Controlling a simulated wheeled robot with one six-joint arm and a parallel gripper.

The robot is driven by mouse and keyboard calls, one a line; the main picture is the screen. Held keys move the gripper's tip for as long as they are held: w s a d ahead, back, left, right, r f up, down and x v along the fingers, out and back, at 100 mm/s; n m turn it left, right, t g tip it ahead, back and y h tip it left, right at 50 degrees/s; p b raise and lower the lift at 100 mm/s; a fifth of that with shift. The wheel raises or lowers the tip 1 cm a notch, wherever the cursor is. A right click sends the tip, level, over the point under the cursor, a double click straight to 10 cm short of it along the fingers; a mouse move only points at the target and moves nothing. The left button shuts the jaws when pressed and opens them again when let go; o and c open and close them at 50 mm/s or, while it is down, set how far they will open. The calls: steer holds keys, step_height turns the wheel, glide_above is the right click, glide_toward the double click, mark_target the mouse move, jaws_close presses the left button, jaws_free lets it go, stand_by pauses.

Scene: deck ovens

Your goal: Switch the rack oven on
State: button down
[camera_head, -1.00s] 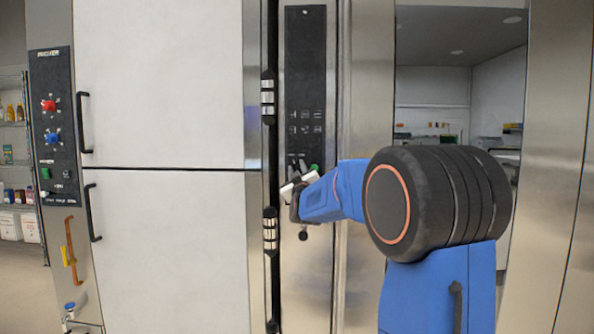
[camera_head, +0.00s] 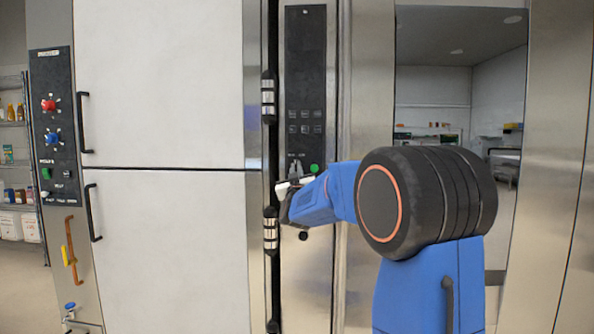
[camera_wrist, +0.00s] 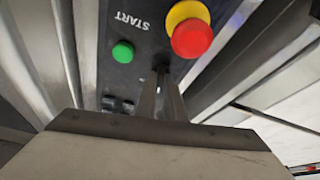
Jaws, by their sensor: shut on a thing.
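The oven's dark control panel (camera_head: 305,75) is a tall strip in the middle of the head view. Its green button (camera_head: 314,168) sits just above my gripper (camera_head: 295,172). The wrist view shows the green button (camera_wrist: 122,52) under an upside-down START label (camera_wrist: 131,21). A red button on a yellow collar (camera_wrist: 190,38) is right of it. My gripper (camera_wrist: 162,82) is shut on a small dark switch (camera_wrist: 161,69) on the panel, between and slightly below these buttons in the wrist view. The fingertips hide most of the switch, so its setting cannot be told.
A white two-door oven (camera_head: 160,90) with black handles stands at left. Its own panel (camera_head: 53,125) has red and blue knobs. A vertical black bar with metal hinges (camera_head: 270,230) runs left of my gripper.

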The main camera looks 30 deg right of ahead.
steer(key=m+h, duration=0.1)
steer(key=m, duration=0.1)
steer(key=m+g+h, duration=0.1)
steer(key=m, duration=0.1)
steer(key=m+g+h, duration=0.1)
steer(key=m, duration=0.1)
steer(key=shift+w+a+m, duration=0.15)
steer(key=shift+a+m, duration=0.1)
steer(key=shift+m, duration=0.15)
steer(key=shift+w+a+m+g+h, duration=0.1)
steer(key=shift+m+g+h, duration=0.45)
steer(key=shift+m, duration=0.9)
steer(key=shift+a+m+g+h, duration=0.1)
steer(key=shift+m+g+h, duration=0.4)
steer(key=shift+m, duration=0.95)
steer(key=shift+d+m+g, duration=0.1)
steer(key=shift+m+g, duration=0.15)
steer(key=shift+m, duration=0.05)
steer(key=c, duration=1.9)
jaws_free()
steer(key=shift+o, duration=0.2)
steer(key=v, duration=1.7)
steer(key=shift+a, duration=0.25)
